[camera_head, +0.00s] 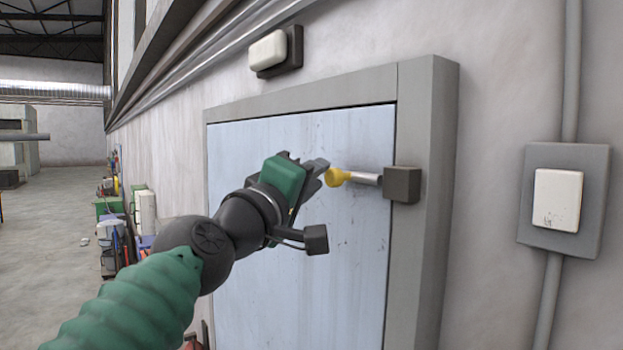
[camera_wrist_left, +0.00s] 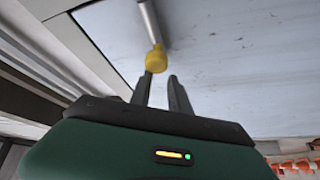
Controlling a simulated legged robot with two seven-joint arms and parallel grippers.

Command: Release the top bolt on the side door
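The side door (camera_head: 300,240) is a pale blue panel in a grey frame. The top bolt is a metal rod with a yellow knob (camera_head: 337,177), and its rod end meets a dark bracket (camera_head: 403,185) on the right side of the frame. My left gripper (camera_head: 322,172) is just left of the knob. In the left wrist view the knob (camera_wrist_left: 156,60) is just beyond the tips of my two fingers (camera_wrist_left: 160,78), which stand apart with nothing between them. Whether a fingertip touches the knob I cannot tell. My right gripper is not in view.
A grey wall plate with a white switch (camera_head: 557,200) is right of the door, with a conduit (camera_head: 572,70) above it. A lamp (camera_head: 268,50) is above the frame. Several containers (camera_head: 112,205) stand along the wall at left, beside open floor.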

